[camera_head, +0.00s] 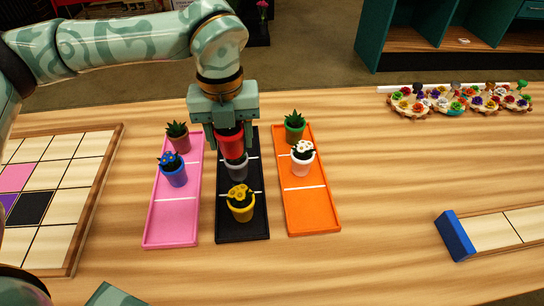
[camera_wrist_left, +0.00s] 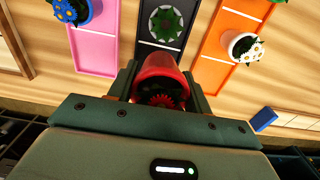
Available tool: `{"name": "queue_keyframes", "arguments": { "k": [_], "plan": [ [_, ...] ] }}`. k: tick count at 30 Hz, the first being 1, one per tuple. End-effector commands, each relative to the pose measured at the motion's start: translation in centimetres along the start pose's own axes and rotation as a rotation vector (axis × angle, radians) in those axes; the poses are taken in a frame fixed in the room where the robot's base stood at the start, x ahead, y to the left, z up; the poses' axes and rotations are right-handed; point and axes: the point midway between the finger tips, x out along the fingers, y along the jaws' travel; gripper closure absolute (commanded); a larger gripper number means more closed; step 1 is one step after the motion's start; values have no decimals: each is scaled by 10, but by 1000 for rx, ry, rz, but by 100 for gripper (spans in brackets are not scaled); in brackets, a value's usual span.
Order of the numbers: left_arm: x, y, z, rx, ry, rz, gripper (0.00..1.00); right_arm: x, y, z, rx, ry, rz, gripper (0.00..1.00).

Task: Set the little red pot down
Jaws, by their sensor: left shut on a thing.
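My left gripper (camera_head: 226,128) is shut on the little red pot (camera_head: 229,143) and holds it over the far part of the black tray (camera_head: 240,227). In the left wrist view the red pot (camera_wrist_left: 162,80) sits between the two fingers, with something dark red inside it. A grey pot (camera_head: 237,168) with a green plant (camera_wrist_left: 166,24) stands on the black tray just in front of the red pot in the head view. Whether the red pot touches the tray is hidden. My right gripper is not identifiable in either view.
A pink tray (camera_head: 171,238) holds brown and blue (camera_head: 173,172) pots. An orange tray (camera_head: 312,212) holds green and white (camera_head: 302,158) pots. A yellow pot (camera_head: 240,205) stands on the black tray. A grid board (camera_head: 97,178) lies left; a blue block (camera_head: 455,236) lies right.

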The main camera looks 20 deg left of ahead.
Motion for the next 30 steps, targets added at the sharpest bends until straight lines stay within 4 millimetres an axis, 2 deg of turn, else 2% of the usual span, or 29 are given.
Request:
{"name": "queue_keyframes", "arguments": {
  "k": [4, 7, 13, 15, 18, 20, 22, 24, 26, 30],
  "plan": [
    [-3, -18, -12, 60, -6, -1, 84, 0, 0, 0, 0, 0, 1, 29],
    [-4, -43, -36, 168, -10, 0, 84, 0, 0, 0, 0, 0, 1, 29],
    [-6, -93, -116, 478, -14, 2, 84, -1, 1, 0, 0, 0, 1, 29],
    [-5, -102, -144, 582, -14, 4, 84, -1, 1, 0, -1, 0, 2, 29],
    [-5, -108, -175, 695, -12, 5, 84, -1, 1, 0, -1, 0, 2, 29],
    [-4, -109, -187, 740, -9, 6, 84, -1, 1, 0, -1, 0, 2, 29],
    [-2, -110, -192, 770, -6, 5, 84, 0, 1, 0, -1, 0, 1, 29],
    [4, -111, -186, 779, -2, 3, 84, 1, 1, 1, 0, -2, 1, 29],
    [10, -115, -173, 777, -1, 1, 84, 3, 1, 1, 0, -3, 0, 29],
    [30, -129, -134, 775, 0, 1, 84, 10, 0, 4, 0, -9, -1, 29]
  ]
}}
